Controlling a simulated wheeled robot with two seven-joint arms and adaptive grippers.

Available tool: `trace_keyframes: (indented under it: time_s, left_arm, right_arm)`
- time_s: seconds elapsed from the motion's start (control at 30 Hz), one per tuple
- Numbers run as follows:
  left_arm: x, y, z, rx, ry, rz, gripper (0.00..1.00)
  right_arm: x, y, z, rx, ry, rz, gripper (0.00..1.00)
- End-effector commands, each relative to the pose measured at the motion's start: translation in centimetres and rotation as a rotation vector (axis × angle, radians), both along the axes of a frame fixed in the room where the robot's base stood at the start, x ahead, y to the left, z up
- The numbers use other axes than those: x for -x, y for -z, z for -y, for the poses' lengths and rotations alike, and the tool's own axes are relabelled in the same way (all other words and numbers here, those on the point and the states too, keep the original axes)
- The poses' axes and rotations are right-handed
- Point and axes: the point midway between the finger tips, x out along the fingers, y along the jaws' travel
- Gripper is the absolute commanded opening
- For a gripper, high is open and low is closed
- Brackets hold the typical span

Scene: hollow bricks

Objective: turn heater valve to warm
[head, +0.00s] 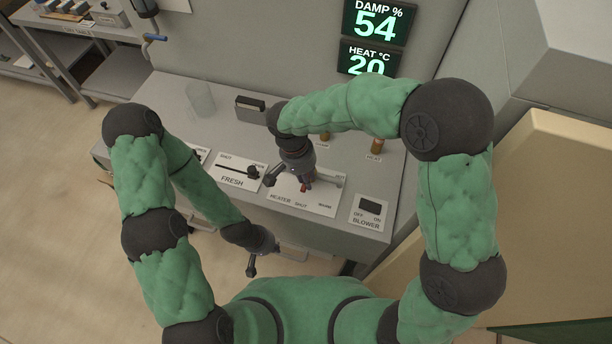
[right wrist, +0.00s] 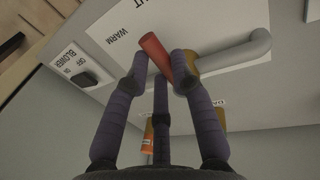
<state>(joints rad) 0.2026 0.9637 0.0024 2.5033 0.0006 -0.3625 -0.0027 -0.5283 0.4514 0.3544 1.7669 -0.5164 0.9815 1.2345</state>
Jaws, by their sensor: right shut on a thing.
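The heater valve's red handle (right wrist: 158,55) sits on a brass body, and the right wrist view shows my right gripper's (right wrist: 160,80) dark fingers closed around it. The handle points between the WARM label (right wrist: 118,37) and a partly cropped label above it. In the head view my right gripper (head: 305,182) is over the heater panel (head: 318,207), hiding most of the valve; a bit of red shows below it. My left gripper (head: 263,257) hangs empty in front of the bench, its fingers spread.
A FRESH slider (head: 238,172) lies left of the heater panel, and a BLOWER switch (head: 369,209) right of it. A grey pipe (right wrist: 240,50) runs beside the valve. A clear glass (head: 200,98) stands at the back left. Displays read damp 54 (head: 376,22) and heat 20 (head: 368,62).

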Motion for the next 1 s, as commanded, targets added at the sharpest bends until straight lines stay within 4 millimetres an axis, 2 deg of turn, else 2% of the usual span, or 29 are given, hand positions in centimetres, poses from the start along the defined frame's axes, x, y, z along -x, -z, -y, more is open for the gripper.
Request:
trace_keyframes:
  time_s: [0.37, 1.0]
  left_arm:
    - [0.0, -0.1, 0.0, 0.0, 0.0, 0.0, 0.0]
    - [0.0, -0.4, 0.0, 0.0, 0.0, 0.0, 0.0]
  right_arm:
    - [0.1, 0.0, 0.4, 0.0, -0.095, 0.0, 0.0]
    - [0.1, 0.0, 2.6, 0.0, -0.599, 0.0, 0.0]
